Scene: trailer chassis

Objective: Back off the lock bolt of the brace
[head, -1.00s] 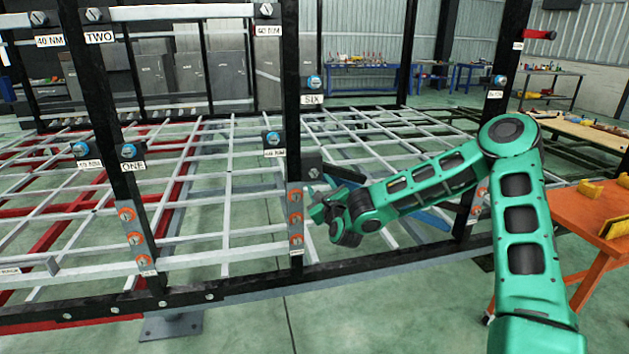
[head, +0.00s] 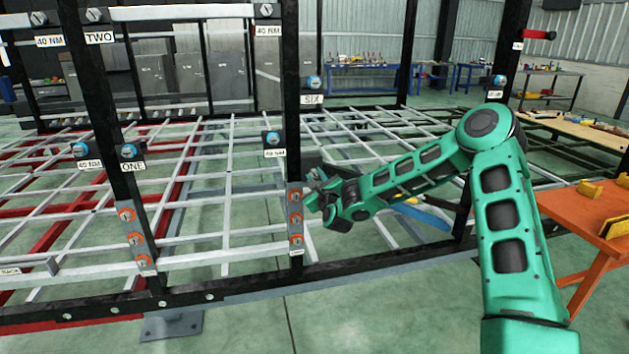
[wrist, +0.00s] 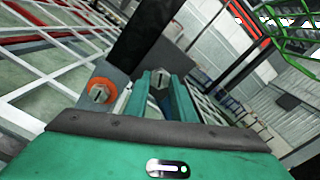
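A grey hex bolt head (wrist: 160,79) on a dark plate shows straight ahead between my fingers in the wrist view. It looks like the brace's lock bolt, though no label shows there. My gripper (wrist: 162,92) is open, its two green fingers apart with nothing clearly held between them. Whether the fingertips touch the bolt I cannot tell. In the head view my gripper (head: 312,188) is beside the middle black post (head: 291,110), and it hides most of the bolt's plate. A blue bar (head: 428,216), perhaps the brace, shows partly behind my arm.
Orange-ringed bolts (head: 296,220) sit on a grey plate on the post, just left of my gripper; one ringed bolt (wrist: 101,90) is close in the wrist view. Blue-ringed bolts such as SIX (head: 313,83) are higher. An orange table (head: 585,225) stands right. Floor in front is clear.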

